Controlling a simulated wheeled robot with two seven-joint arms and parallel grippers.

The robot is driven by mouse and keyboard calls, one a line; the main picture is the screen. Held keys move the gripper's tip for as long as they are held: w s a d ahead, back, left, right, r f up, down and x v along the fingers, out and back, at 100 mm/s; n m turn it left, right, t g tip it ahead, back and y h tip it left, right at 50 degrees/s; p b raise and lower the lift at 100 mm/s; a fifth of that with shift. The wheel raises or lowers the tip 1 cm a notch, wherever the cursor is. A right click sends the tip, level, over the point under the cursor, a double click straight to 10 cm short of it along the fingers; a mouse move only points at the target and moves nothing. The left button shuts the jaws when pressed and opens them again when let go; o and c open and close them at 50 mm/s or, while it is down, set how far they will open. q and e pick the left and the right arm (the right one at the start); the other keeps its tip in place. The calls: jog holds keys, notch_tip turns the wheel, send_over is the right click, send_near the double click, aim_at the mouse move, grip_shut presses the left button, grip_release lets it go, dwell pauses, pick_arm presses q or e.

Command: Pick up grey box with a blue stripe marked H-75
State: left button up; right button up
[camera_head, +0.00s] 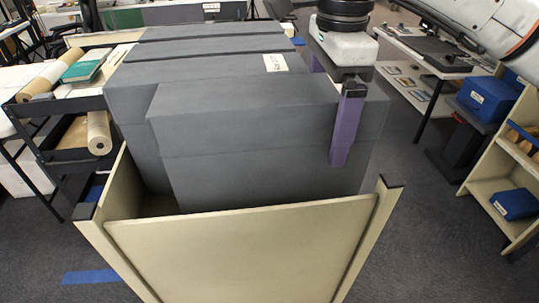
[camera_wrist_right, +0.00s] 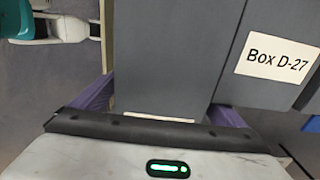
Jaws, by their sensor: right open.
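Several dark grey boxes stand packed in a cream-walled cart. The front box (camera_head: 245,150) shows no blue stripe or H-75 marking. A white label (camera_head: 275,62) on a box behind it is too small to read. In the right wrist view a grey box carries a label reading "Box D-27" (camera_wrist_right: 277,58). My right gripper (camera_head: 338,122), with purple fingers, is open and points down at the right side of the front boxes. In the wrist view a narrow grey box (camera_wrist_right: 172,60) with a pale strip at its near edge lies between the fingers. My left gripper is not in view.
The cart's cream front wall (camera_head: 240,255) and corner posts rise around the boxes. A black shelf cart with rolls and a green book (camera_head: 85,66) stands left. Shelves with blue bins (camera_head: 488,98) stand right.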

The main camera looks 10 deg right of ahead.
jog(key=c, duration=2)
jog(key=shift+r, duration=0.15)
jog(key=shift+c, duration=0.8)
